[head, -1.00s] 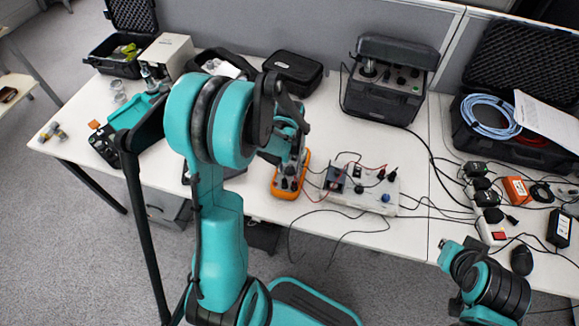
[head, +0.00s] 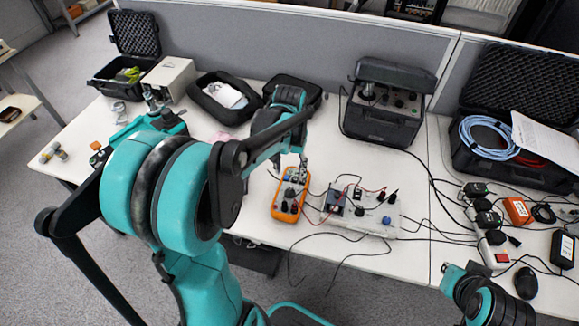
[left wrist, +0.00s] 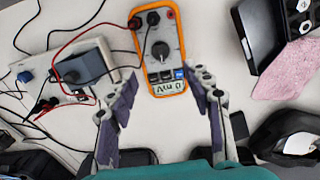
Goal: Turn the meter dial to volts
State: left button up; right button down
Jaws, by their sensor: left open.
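The orange-edged meter (head: 290,195) lies on the white table, left of a white panel with wired parts. In the head view the left gripper (head: 290,165) is just behind the meter. My right arm shows at lower right; its fingers are unclear.
The white panel (head: 360,212) with red and black leads stands close right of the meter. A black instrument case (head: 390,105) is behind it. An open black pouch (head: 225,100) and a pink cloth (left wrist: 288,72) lie nearby. Cables cover the right table.

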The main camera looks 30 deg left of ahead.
aim_at(290, 190)
pick_arm(q)
jog(key=shift+r, duration=0.35)
jog(key=f+p, duration=0.1)
jog(key=p, duration=0.1)
jog(key=f+p, duration=0.2)
jog(key=p, duration=0.1)
jog(key=shift+w+a+f, duration=0.1)
jog(key=shift+w+f, duration=0.15)
jog(key=shift+w, duration=0.15)
notch_tip(290, 190, down, 8)
jog(key=b, duration=0.3)
jog(key=shift+s+f, duration=0.1)
jog(key=shift+f, duration=0.1)
jog(key=c, duration=1.1)
